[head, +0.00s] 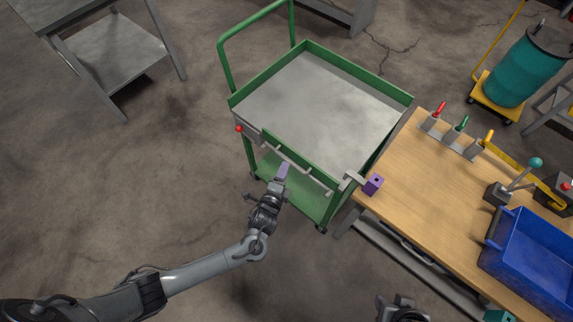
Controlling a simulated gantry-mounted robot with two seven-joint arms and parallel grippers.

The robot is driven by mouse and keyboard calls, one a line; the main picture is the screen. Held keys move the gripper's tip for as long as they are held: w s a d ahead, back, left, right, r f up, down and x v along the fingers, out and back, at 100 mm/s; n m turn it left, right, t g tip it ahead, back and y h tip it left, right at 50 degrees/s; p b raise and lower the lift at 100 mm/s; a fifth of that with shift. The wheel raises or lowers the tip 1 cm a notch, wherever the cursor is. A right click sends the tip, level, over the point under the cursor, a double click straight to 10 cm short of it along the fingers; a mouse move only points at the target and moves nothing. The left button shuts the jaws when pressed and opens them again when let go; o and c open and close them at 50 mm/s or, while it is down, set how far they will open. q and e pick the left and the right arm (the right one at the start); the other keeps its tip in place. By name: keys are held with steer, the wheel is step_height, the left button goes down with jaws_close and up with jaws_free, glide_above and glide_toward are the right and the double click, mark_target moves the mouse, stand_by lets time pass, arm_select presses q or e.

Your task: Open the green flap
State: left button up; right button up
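The green flap (305,155) is the near side panel of a green cart (318,55) with a grey tray floor. It stands upright, with a grey bar running along its outer face. A small red knob (239,128) sits at the cart's left near corner. My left gripper (284,170) is close in front of the flap, near the middle of the bar.
A wooden table (430,185) adjoins the cart on the right. It carries coloured-handled tools (461,128), a lever with a teal ball (536,162) and a blue crate (530,250). A purple block (373,184) is at its left edge. Floor left of the cart is clear.

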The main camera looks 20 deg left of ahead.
arm_select(q)
steer(key=shift+b+x, duration=0.4)
steer(key=shift+x, duration=1.55)
jaws_close()
